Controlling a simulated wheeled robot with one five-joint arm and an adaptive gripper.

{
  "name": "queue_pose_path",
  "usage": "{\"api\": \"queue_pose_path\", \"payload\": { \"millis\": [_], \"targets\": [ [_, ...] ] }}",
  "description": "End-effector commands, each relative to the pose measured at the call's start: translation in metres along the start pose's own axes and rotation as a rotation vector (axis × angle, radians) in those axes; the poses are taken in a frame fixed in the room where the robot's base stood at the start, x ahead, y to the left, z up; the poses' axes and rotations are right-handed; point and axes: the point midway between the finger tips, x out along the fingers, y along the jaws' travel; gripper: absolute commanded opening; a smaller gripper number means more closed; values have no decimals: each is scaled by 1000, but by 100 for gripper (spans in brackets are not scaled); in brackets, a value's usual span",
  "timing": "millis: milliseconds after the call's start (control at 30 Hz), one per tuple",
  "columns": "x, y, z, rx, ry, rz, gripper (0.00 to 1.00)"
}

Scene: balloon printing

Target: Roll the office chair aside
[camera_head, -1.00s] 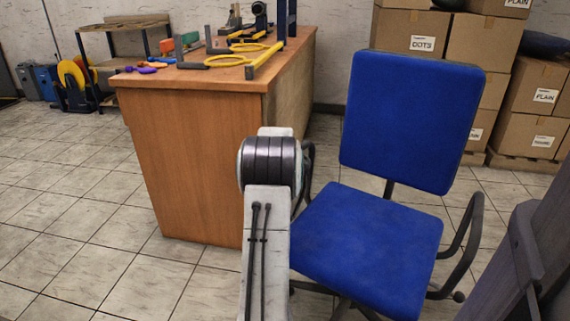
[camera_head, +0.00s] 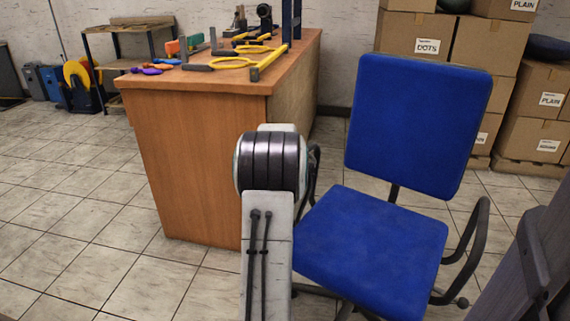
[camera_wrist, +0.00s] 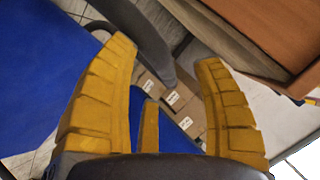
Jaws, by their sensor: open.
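The office chair has a blue backrest (camera_head: 418,125) and a blue seat (camera_head: 370,240) with black armrests, and it stands upright right of the wooden desk. In the wrist view its blue seat (camera_wrist: 35,75) fills the left side. A dark curved armrest (camera_wrist: 150,45) runs down between the yellow fingers of my gripper (camera_wrist: 166,55). The fingers are spread apart; I cannot tell whether either touches the armrest. In the head view my arm hides the chair's near-left armrest in part, and my gripper is hidden. The chair's base is mostly out of view.
The wooden desk (camera_head: 200,160) stands close left of the chair, with yellow-handled tools (camera_head: 240,62) on top. Stacked cardboard boxes (camera_head: 490,55) stand behind the chair. A shelf (camera_head: 125,45) is at the back left.

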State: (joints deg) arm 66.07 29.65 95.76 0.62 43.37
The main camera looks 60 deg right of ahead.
Motion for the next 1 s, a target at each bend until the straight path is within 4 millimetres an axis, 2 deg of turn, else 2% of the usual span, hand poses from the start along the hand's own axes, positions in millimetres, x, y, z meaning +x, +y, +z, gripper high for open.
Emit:
{"api": "queue_pose_path", "payload": {
  "millis": [200,500,700,1000],
  "targets": [
    [-36,-1,0,-1,1,-3,61],
    [-67,-1,1,-2,-2,-2,61],
    [-74,-1,2,-2,-3,-1,61],
    [-75,-1,2,-2,-3,-1,61]
  ]
}}
